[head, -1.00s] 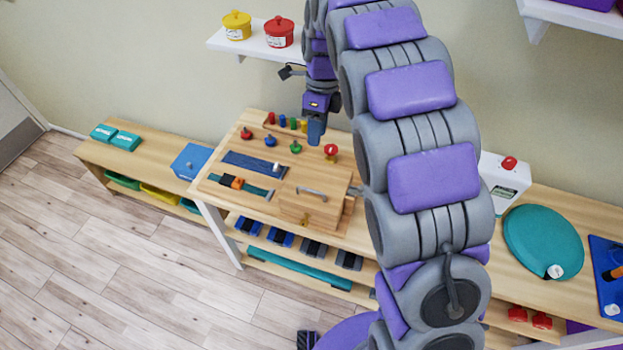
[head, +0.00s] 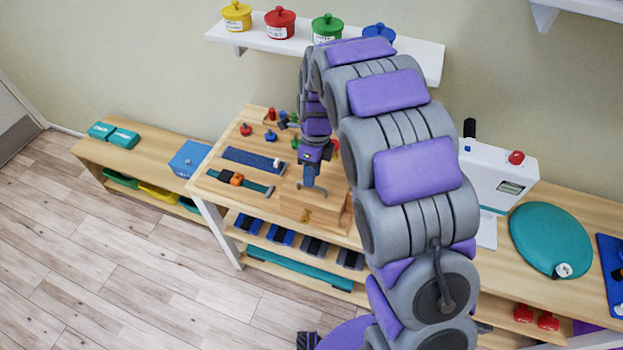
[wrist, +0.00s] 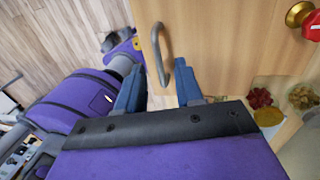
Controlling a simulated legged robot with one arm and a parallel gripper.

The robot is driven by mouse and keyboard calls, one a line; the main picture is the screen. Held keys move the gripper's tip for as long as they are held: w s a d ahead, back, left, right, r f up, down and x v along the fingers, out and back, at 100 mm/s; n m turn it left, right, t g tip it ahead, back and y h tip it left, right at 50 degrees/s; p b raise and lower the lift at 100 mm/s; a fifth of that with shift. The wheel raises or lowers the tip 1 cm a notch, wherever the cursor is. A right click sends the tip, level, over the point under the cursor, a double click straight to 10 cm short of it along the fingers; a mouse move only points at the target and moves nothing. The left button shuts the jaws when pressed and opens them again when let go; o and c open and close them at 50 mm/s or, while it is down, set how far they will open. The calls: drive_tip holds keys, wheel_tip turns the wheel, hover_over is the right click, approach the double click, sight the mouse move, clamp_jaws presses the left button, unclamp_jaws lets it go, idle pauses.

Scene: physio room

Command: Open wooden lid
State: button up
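The wooden lid (head: 290,192) is the flat top of a light wooden box on the activity board. It appears closed, and my arm covers part of it in the head view. In the wrist view the lid (wrist: 225,45) fills the upper middle, with a grey curved handle (wrist: 161,50) on it. My gripper (wrist: 158,80) is open, its two blue fingers apart on either side of the handle's near end. I cannot tell whether they touch it. In the head view my gripper (head: 312,185) is low over the lid and hides the handle.
Coloured pegs and knobs (head: 246,129) stand behind the box. A blue strip with a white knob (head: 250,159) lies left of it. A red-topped brass knob (wrist: 300,14) is beside the lid. A shelf (head: 225,40) with coloured pots hangs above.

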drive_tip(key=shift+s+a+f, duration=0.15)
drive_tip(key=shift+f, duration=0.85)
clamp_jaws()
idle(0.8)
